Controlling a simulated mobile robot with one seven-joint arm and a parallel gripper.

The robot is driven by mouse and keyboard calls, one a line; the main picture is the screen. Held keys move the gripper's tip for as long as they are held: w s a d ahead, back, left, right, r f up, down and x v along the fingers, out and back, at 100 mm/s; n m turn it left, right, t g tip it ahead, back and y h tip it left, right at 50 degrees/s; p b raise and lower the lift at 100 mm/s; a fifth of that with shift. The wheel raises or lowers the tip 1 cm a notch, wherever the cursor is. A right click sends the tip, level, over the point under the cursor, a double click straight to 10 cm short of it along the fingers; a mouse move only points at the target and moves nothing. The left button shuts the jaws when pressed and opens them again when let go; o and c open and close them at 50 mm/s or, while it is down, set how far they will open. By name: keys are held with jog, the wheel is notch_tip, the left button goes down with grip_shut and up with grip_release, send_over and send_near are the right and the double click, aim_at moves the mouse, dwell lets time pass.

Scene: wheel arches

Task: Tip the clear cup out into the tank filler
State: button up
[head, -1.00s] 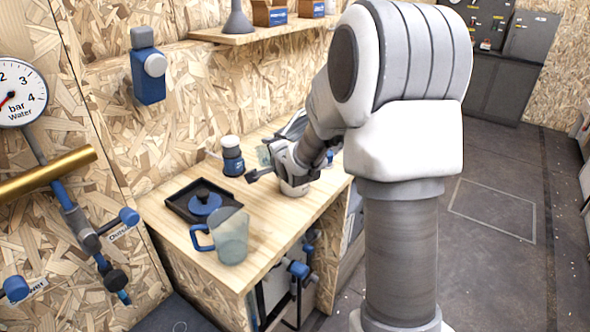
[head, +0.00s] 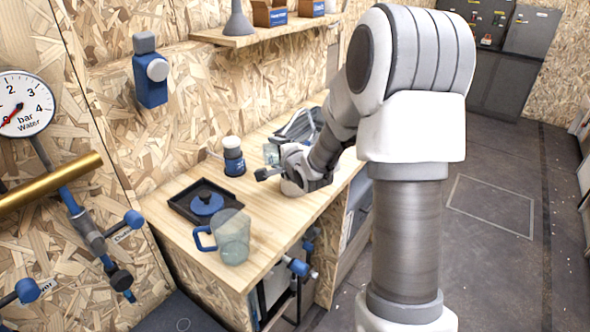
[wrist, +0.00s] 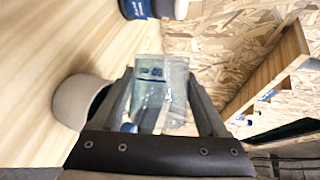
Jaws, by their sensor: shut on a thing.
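My gripper (wrist: 160,100) is closed on a clear, see-through cup (wrist: 163,88) with small dark blue marks, held between its two fingers in the wrist view. A beige round vessel (wrist: 72,102) is close beside the left finger in the wrist view. A black square tray with a blue round cap (head: 207,203) sits on the bench to the left of my gripper. I cannot tell which thing is the tank filler.
A clear jug with a blue handle (head: 233,240) stands at the bench's near edge. A shelf (head: 265,32) hangs above. The bench's middle is mostly clear.

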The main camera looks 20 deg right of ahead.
jog(key=shift+d+r, duration=0.15)
jog(key=shift+r, duration=0.05)
jog(key=shift+a+p, duration=0.2)
jog(key=shift+p, duration=0.1)
jog(key=shift+a+m, duration=0.1)
jog(key=shift+m, duration=0.3)
jog(key=shift+f+t+y, duration=0.1)
jog(key=shift+t+y, duration=0.2)
jog(key=shift+s+d+f+m+p, duration=0.1)
jog(key=shift+d+f+m+p, duration=0.2)
jog(key=shift+f+m+p, duration=0.25)
jog(key=shift+d+r+m+t+y+p, duration=0.1)
jog(key=shift+r+m+t+y+p, duration=0.15)
jog(key=shift+r+t+y+p, duration=0.1)
jog(key=shift+s+d+r+m+t+y+p, duration=0.1)
jog(key=shift+d+m+t+y+p, duration=0.25)
jog(key=shift+m, duration=0.3)
jog(key=shift+s+d+r+m+t+y+p, duration=0.1)
jog(key=shift+d+m+t+p, duration=0.1)
jog(key=shift+m+t+p, duration=0.35)
jog(key=n+b, duration=0.1)
jog(key=a+n+g+b, duration=0.1)
jog(key=a+g+h+b, duration=0.1)
jog(key=shift+w+f+n, duration=0.3)
jog(key=shift+f+n, duration=0.1)
jog(key=shift+d+r+n, duration=0.15)
jog(key=shift+r+n, duration=0.15)
